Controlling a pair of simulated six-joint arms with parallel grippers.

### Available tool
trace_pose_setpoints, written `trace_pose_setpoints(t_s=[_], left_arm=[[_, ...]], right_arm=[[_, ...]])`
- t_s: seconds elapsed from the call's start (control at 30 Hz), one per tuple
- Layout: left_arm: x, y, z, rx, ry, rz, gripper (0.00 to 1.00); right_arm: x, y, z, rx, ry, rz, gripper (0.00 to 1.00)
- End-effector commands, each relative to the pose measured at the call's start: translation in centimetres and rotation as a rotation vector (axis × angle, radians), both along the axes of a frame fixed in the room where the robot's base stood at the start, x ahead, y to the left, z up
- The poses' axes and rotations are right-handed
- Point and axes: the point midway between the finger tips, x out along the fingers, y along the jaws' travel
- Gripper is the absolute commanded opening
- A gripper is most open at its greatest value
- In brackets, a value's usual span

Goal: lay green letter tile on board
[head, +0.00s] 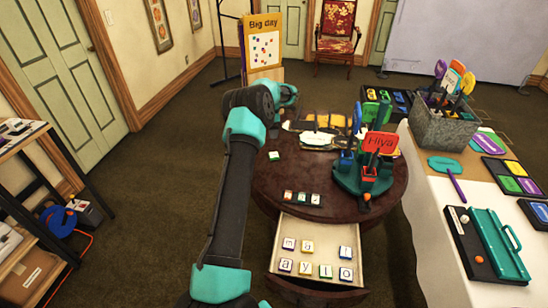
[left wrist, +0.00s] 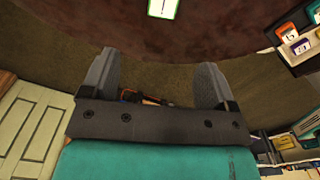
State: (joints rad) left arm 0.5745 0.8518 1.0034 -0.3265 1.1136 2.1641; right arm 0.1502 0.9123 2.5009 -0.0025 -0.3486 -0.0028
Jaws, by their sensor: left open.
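The green letter tile (head: 274,155), white-faced with green edges, lies near the left edge of the round dark table. It shows in part at the top of the left wrist view (left wrist: 163,8); its letter is unclear. The board seems to be the small dark strip (head: 302,198) holding several tiles near the table's front; part of it shows at the right of the left wrist view (left wrist: 284,29). My left gripper (head: 289,110) is over the table's back left, mostly hidden by its arm. Its fingers (left wrist: 155,75) are spread and empty, apart from the tile. My right gripper is out of view.
An open drawer (head: 340,285) with several letter tiles juts from the table's front. A green stand (head: 345,182) with upright signs fills the table's right side. Yellow cards (head: 322,121) lie at the back. The table's left front is clear.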

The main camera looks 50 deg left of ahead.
Motion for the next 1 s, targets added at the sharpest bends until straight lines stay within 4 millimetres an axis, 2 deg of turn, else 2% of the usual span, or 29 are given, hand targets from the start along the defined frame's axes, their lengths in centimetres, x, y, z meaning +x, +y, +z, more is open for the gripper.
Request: trace_pose_setpoints(t_s=[0.2, 0.5, 0.63, 1.0], left_arm=[[0.0, 0.0, -3.9, 0.000, 0.001, -0.001, 0.81], [0.0, 0.0, -8.6, 0.000, 0.001, 0.000, 0.81], [0.0, 0.0, -9.4, 0.001, 0.000, 0.000, 0.81], [0.0, -0.1, -9.7, 0.001, -0.001, -0.001, 0.81]], right_arm=[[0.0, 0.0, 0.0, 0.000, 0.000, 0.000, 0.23], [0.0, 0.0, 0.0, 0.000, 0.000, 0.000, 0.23], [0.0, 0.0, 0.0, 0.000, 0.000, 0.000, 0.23], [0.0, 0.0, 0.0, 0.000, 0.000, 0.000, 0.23]])
